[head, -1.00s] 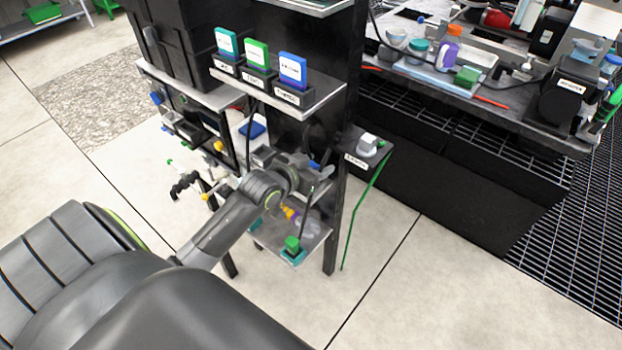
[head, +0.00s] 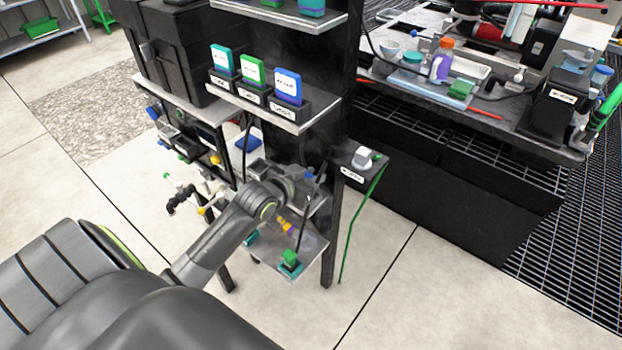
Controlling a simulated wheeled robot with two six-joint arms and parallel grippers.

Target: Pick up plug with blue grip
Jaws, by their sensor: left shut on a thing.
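My left arm reaches into the black-framed rack, and my left gripper (head: 311,181) is by the rack's right post. A small blue piece (head: 309,175) shows at its fingertips, which fits the plug with the blue grip; the gripper is shut on it. The rest of the plug is too small and hidden by the wrist to make out. A dark cable hangs just below the gripper. My right gripper is not in view.
A labelled side shelf (head: 361,160) with a white fitting is right of the gripper. A lower shelf (head: 315,246) holds a green block (head: 290,257). Teal, green and blue cartridges (head: 288,86) stand on the shelf above. Floor at front right is clear.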

